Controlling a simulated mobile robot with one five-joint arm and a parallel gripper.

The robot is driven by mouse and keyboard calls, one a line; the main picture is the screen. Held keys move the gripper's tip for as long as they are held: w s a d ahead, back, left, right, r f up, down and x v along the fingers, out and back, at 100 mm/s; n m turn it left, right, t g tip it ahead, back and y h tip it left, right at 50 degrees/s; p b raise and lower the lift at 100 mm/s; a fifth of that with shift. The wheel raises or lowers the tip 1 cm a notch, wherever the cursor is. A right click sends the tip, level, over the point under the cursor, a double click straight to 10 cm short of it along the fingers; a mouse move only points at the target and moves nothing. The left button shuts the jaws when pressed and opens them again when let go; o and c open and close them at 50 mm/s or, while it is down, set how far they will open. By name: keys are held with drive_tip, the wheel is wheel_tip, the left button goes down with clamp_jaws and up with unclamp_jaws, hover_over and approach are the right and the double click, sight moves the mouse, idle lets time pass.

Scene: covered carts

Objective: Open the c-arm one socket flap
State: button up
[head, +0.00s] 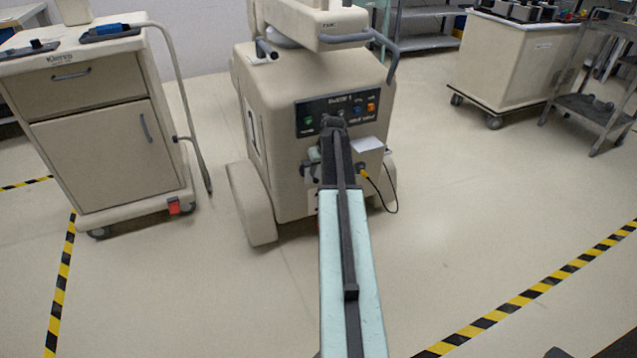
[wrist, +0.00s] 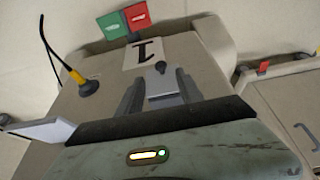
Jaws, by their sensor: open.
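The c-arm cart (head: 262,95) is a beige rounded unit in the middle of the head view, with a dark control panel (head: 357,108). In the wrist view, which looks turned over, a label marked "1" (wrist: 149,52) shows on its face. Beside the label is a small grey flap (wrist: 168,88) with a dark knob (wrist: 160,66); it looks shut. My gripper (wrist: 160,81) is open, its grey fingers either side of the flap as seen in the wrist view. Contact cannot be told. In the head view my arm hides the flap.
A white raised plate (head: 368,145) and a yellow plug with a black cable (head: 363,170) are right of my arm. Green (wrist: 113,24) and red (wrist: 138,15) tags show near the label. A drawer cart (head: 105,150) stands left.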

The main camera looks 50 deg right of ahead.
sight(317, 180)
drive_tip(key=b+x, duration=0.6)
drive_tip(key=x, duration=0.1)
drive_tip(key=shift+a+f, duration=0.1)
clamp_jaws()
idle(1.1)
